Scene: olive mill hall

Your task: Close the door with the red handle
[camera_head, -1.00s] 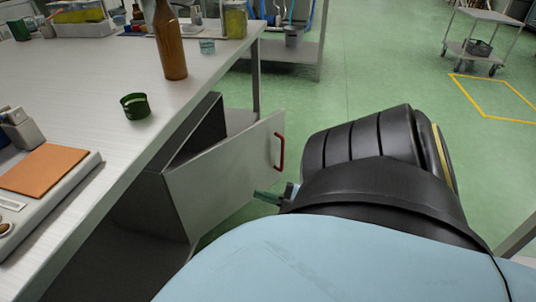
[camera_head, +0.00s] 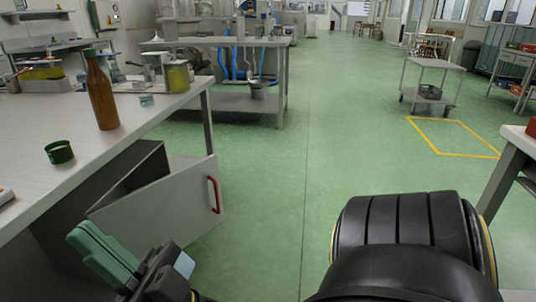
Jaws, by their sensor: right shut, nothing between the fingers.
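The door (camera_head: 150,206) is a plain light-grey panel on a dark cabinet (camera_head: 60,225) under the workbench. It stands open, swung out into the aisle. Its red handle (camera_head: 215,195) is a vertical bar near the free edge. My right gripper (camera_head: 82,236) has green fingers, shut and empty. It is at the lower left, on the near side of the door, well left of the handle in the picture. The fingers overlap the panel's lower left in view; I cannot tell whether they touch it. My left gripper is not in view.
The workbench (camera_head: 40,130) carries a brown bottle (camera_head: 101,95) and a green cap-like cup (camera_head: 59,152). Green floor (camera_head: 290,190) is clear right of the door. A trolley (camera_head: 430,85) stands farther back, and another table edge (camera_head: 520,140) is at right.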

